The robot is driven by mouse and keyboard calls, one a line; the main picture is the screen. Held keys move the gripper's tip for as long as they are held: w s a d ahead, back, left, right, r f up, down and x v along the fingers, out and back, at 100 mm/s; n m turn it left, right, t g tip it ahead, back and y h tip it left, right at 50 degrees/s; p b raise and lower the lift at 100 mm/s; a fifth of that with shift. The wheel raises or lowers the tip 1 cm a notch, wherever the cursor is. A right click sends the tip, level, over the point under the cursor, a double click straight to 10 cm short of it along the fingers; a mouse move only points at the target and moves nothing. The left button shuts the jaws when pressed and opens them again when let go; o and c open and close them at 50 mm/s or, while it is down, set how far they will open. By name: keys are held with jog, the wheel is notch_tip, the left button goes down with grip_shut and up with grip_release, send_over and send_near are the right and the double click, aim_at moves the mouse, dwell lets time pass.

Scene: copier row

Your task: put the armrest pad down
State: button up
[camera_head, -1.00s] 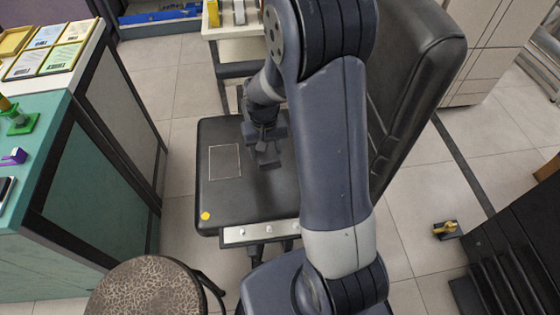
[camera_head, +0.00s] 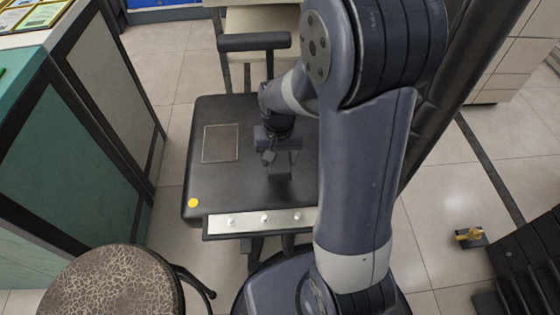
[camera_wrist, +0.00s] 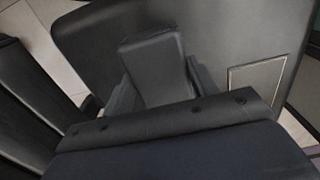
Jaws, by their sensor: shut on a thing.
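The armrest pad (camera_wrist: 155,62) is a dark grey block held between the fingers of my gripper (camera_wrist: 158,88) in the wrist view. In the head view my gripper (camera_head: 280,165) hangs over the black chair seat (camera_head: 210,110), and the pad is hard to tell from the fingers. A thin pale rectangle outline (camera_head: 221,143) marks the seat just left of my gripper; it also shows in the wrist view (camera_wrist: 256,83), right of the pad. I cannot tell whether the pad touches the seat.
A yellow dot (camera_head: 193,203) is on the seat's near left corner. A light strip with several studs (camera_head: 263,221) runs along its near edge. A black armrest (camera_head: 253,42) stands beyond the seat. A round patterned stool (camera_head: 112,285) is at the near left, beside a green-sided counter (camera_head: 75,150).

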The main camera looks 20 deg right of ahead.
jog(key=shift+f+b, duration=1.05)
jog(key=shift+f, duration=2.35)
jog(key=shift+f, duration=0.1)
jog(key=shift+f, duration=0.15)
jog(key=o, duration=1)
notch_tip(320, 180, up, 12)
jog(key=p, duration=0.4)
jog(key=shift+r, duration=0.25)
